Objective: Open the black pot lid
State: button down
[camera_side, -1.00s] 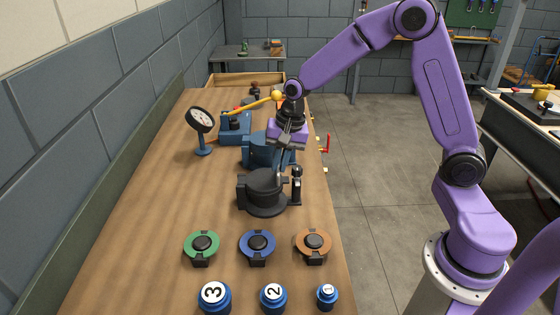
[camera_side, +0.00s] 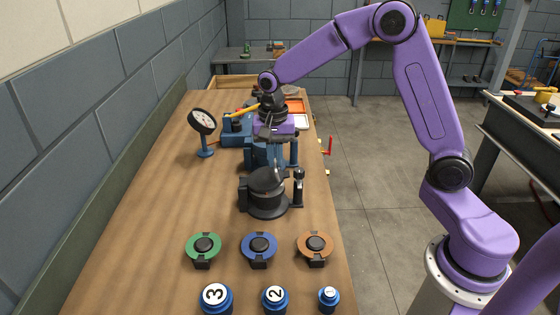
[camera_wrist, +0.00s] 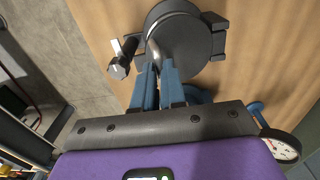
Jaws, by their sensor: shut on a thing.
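The black pot (camera_side: 265,203) stands on the wooden bench in the side view, with its round black lid (camera_side: 265,180) on top. The lid also fills the top of the wrist view (camera_wrist: 187,40). My gripper (camera_side: 277,172) points down at the lid's far edge. In the wrist view its blue fingers (camera_wrist: 156,72) are shut on a grey, curved handle-like piece (camera_wrist: 153,50) at the lid's near edge there. The fingers hide part of this piece. I cannot tell whether the lid is lifted from the pot.
A black upright post (camera_side: 298,187) stands close right of the pot. Blue machinery (camera_side: 237,128) and a dial gauge (camera_side: 203,122) are behind. Green (camera_side: 203,246), blue (camera_side: 259,247) and orange (camera_side: 314,246) ring parts and numbered blue knobs stand in front. The bench's left side is clear.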

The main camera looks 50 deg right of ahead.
aim_at(262, 179)
jog(key=shift+w+a+r+g+h, duration=1.05)
jog(key=shift+w+a+g+h, duration=0.15)
jog(key=shift+a, duration=0.05)
jog(key=shift+w+a+r, duration=0.2)
jog(key=shift+r, duration=0.05)
jog(key=shift+w+a+r, duration=0.15)
jog(key=shift+w+a, duration=0.5)
jog(key=shift+a, duration=0.1)
jog(key=shift+w+a+r, duration=0.1)
jog(key=shift+w+a, duration=0.55)
jog(key=shift+a, duration=0.15)
jog(key=c, duration=1.2)
grip_release()
jog(key=shift+r, duration=0.2)
